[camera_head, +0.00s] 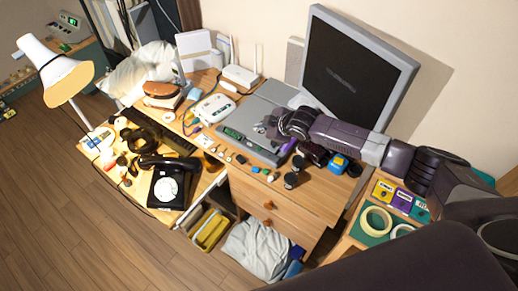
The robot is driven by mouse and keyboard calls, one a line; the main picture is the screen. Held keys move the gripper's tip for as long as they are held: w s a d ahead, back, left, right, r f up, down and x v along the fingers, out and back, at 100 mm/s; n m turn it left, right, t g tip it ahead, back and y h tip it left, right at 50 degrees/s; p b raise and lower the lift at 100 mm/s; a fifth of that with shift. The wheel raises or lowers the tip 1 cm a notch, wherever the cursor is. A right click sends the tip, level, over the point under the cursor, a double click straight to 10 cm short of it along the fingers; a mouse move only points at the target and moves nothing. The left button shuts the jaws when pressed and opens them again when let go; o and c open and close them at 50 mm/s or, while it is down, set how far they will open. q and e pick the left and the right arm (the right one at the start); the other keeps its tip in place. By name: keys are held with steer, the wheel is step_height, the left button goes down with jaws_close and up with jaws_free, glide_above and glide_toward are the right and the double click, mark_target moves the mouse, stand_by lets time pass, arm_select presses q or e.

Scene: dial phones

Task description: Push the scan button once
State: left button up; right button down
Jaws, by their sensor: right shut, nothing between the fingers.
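A flat grey device (262,152) with a small green-lit display (232,133) lies on the desk below the monitor. A scan button is too small to make out; several small knobs or buttons lie along the front of the device and the desk edge. My right arm reaches in from the right, and my right gripper (272,128) is shut and empty over the device, right of its display. I cannot tell whether the fingertips touch it. The gripper hides part of the device's top. My left gripper is not in view.
A large monitor (357,72) stands behind my right arm. A black dial phone (168,184) and a white lamp (55,70) are on the left. A white router (240,75) stands at the back. Tape rolls (376,221) lie at the right. The wooden floor at lower left is clear.

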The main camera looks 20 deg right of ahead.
steer(key=b, duration=0.7)
glide_above(260, 150)
step_height(260, 150, down, 7)
steer(key=shift+f, duration=0.8)
steer(key=shift+f, duration=0.1)
steer(key=shift+f+b, duration=0.3)
steer(key=shift+f, duration=0.05)
steer(key=shift+f, duration=0.4)
stand_by(0.8)
stand_by(0.3)
steer(key=shift+r+p, duration=0.6)
steer(key=shift+r, duration=0.2)
steer(key=shift+r, duration=0.15)
